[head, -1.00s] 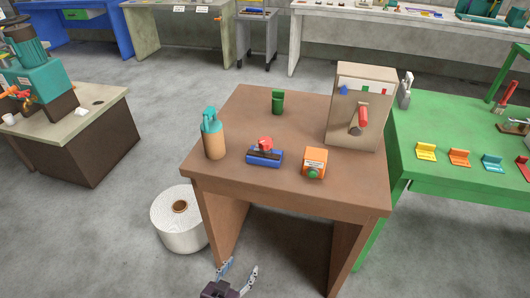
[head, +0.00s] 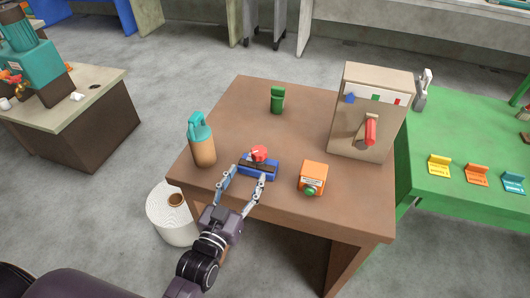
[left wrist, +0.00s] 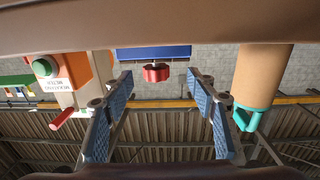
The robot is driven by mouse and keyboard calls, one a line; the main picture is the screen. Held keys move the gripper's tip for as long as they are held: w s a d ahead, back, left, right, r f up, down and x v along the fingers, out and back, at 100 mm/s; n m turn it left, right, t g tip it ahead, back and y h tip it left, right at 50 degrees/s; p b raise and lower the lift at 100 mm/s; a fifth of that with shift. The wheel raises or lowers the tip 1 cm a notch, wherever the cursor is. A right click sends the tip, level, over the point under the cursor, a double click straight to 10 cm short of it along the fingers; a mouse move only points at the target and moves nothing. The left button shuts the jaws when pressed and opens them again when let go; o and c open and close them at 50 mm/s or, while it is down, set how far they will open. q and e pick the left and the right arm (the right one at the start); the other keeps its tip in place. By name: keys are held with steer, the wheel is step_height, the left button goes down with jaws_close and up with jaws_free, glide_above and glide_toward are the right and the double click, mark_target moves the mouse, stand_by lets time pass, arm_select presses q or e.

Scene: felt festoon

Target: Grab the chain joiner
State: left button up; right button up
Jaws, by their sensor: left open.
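A blue block with a dark top and a red knob, most likely the chain joiner (head: 258,169), sits near the front edge of the brown table (head: 330,208). My left gripper (head: 246,177) is open at that front edge, its two fingers pointing toward the joiner. In the head view the fingertips overlap the joiner's near side; I cannot tell if they touch. In the left wrist view, upside down, the joiner's red knob (left wrist: 156,73) and blue body (left wrist: 150,53) show between and beyond the open fingers (left wrist: 159,88). My right gripper is not in view.
A teal-topped orange bottle (head: 203,145) stands left of the joiner, and an orange box with a green knob (head: 312,177) stands right. A green cup (head: 277,100) and a beige box with a red lever (head: 385,90) stand farther back. A white roll (head: 168,220) is on the floor.

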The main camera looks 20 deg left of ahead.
mark_target(256, 159)
arm_select(q)
steer(key=shift+w, duration=1.05)
steer(key=w, duration=0.1)
steer(key=w+r+p, duration=0.1)
steer(key=w+d, duration=0.1)
steer(key=shift+w+r+p, duration=0.1)
steer(key=shift+r+p, duration=0.25)
steer(key=shift+p, duration=0.05)
steer(key=w, duration=0.3)
steer(key=shift+d+f, duration=0.2)
steer(key=c, duration=1.4)
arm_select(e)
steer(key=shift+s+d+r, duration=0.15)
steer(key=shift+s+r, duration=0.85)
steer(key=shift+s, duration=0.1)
